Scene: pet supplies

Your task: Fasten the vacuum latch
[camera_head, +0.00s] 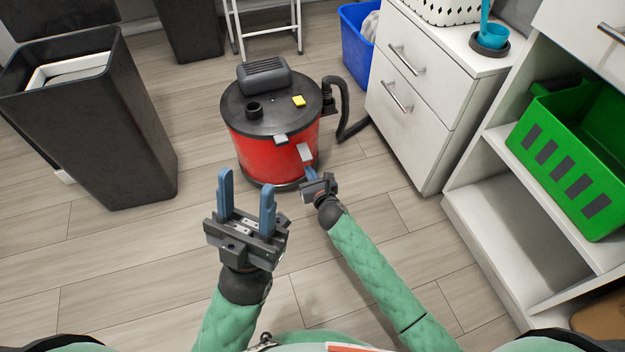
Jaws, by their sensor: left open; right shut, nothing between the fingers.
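The red canister vacuum (265,158) with a black lid (271,117) stands on the floor ahead of me. A light grey latch (281,140) sits at the lid's front edge. A second light grey piece (305,152) shows on the red side, further right and lower. My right gripper (309,174) is shut and empty, its blue fingertips just below that second piece. I cannot tell whether they touch it. My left gripper (246,196) is open and empty, in front of the vacuum and apart from it, fingers pointing away from me.
A black hose (345,112) curves from the vacuum's right side toward a white drawer cabinet (412,110). A tall dark bin (98,130) stands left. A blue bin (355,45) is behind. A green basket (575,150) sits on a shelf at right. The floor between is clear.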

